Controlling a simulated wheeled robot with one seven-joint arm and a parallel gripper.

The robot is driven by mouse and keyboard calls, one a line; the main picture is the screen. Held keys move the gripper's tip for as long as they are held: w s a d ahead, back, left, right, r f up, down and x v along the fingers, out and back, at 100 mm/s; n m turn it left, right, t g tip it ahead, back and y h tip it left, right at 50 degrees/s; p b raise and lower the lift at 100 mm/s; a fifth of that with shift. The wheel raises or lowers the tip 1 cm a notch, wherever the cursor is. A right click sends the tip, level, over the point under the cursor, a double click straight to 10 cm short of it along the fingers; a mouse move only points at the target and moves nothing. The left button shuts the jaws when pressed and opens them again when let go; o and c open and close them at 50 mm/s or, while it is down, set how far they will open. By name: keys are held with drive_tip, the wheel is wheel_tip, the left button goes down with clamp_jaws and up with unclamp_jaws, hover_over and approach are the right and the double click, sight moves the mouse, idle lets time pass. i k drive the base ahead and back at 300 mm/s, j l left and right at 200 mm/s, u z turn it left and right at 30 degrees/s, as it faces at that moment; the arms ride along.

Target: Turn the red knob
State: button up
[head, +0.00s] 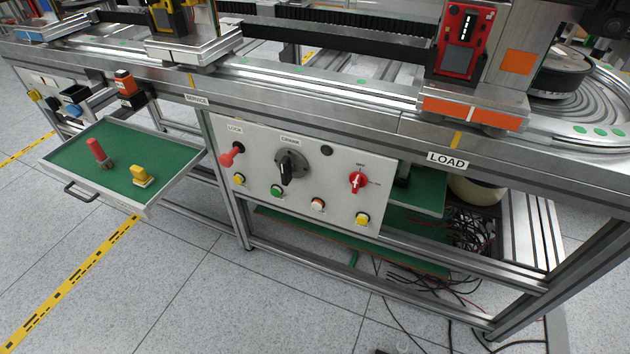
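A red knob (358,183) sits at the right end of a light grey control panel (330,205) under the machine's edge. It has a small label above it and another at its right, too small to read surely. Its grip looks tilted rather than level, with a pale mark on it. A second red part, a lever with a ball end (230,155), sticks out from the panel's left end under the label LOCK. My gripper is not in view.
A large black rotary handle (289,167) and several push buttons share the panel. An open green-lined drawer (75,152) juts out at left, holding a red-handled piece (97,152) and a yellow block (141,176). Black cables (425,285) lie at lower right. The floor in front is clear.

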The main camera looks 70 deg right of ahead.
sight(358, 180)
drive_tip(key=z, duration=0.4)
drive_tip(key=i+z, duration=0.15)
drive_tip(key=z, duration=0.65)
drive_tip(key=i, duration=0.05)
